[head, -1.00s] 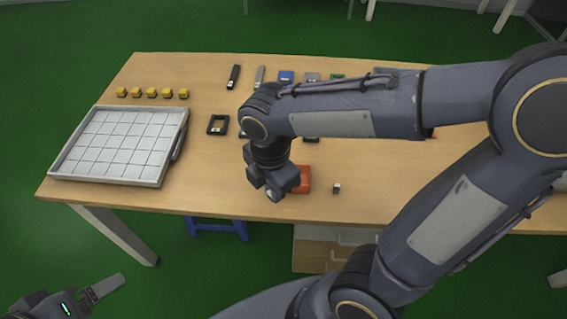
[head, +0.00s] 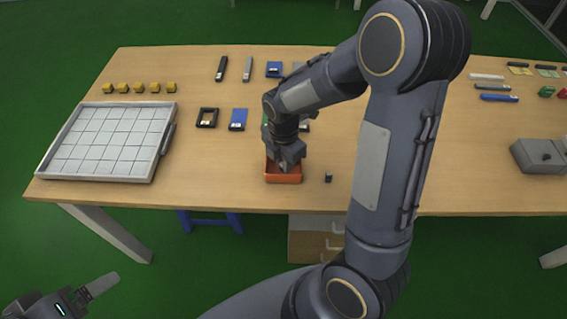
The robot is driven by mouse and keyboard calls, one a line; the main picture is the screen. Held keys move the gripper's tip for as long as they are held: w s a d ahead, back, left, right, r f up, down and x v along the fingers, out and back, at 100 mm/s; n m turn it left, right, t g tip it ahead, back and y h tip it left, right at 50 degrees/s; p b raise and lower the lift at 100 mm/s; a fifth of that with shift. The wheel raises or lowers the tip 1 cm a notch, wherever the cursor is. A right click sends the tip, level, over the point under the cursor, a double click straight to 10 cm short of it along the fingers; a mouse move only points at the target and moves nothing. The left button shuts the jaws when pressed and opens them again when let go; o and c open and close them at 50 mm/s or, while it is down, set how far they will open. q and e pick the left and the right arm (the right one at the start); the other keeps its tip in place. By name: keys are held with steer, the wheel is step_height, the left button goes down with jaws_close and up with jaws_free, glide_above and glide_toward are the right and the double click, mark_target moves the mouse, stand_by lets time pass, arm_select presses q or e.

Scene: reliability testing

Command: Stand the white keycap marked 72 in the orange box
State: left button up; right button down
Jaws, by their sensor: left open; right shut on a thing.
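The orange box (head: 283,180) stands near the front edge of the table, mid-picture. My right gripper (head: 284,167) points down into the box, its fingertips at or below the rim. It is shut on a small pale thing that I take for the white keycap; the fingers and box wall mostly hide it, and the number cannot be read. I cannot tell whether it touches the box floor. My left gripper (head: 98,287) is open and empty, low at the left, off the table.
A small dark-and-white block (head: 328,177) stands right of the box. A white gridded tray (head: 108,139) lies at the left, with several yellow blocks (head: 138,87) behind it. A black frame (head: 207,117) and blue piece (head: 238,119) lie left of my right arm. A grey box (head: 540,156) is far right.

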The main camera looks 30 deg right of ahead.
steer(key=shift+f, duration=0.45)
steer(key=shift+f, duration=0.1)
steer(key=c, duration=1.7)
jaws_free()
steer(key=shift+r, duration=0.25)
step_height(320, 180, up, 10)
steer(key=r+p, duration=0.1)
steer(key=s+a+r+m+t+y, duration=0.1)
steer(key=s+m+t, duration=0.1)
steer(key=s+m, duration=0.3)
steer(key=s+a+r+m+t+y, duration=0.1)
steer(key=s+r+m, duration=0.1)
steer(key=s+m, duration=0.4)
steer(key=s+a+r+m+t+y, duration=0.1)
steer(key=s+a+r+m+t, duration=0.1)
steer(key=s+m, duration=0.4)
steer(key=shift+a+r+m+t+y, duration=0.1)
steer(key=shift+m+t+y, duration=0.1)
steer(key=shift+m, duration=1.2)
steer(key=shift+r+m+t+y, duration=0.1)
steer(key=shift+m+y, duration=0.1)
steer(key=shift+m, duration=1.2)
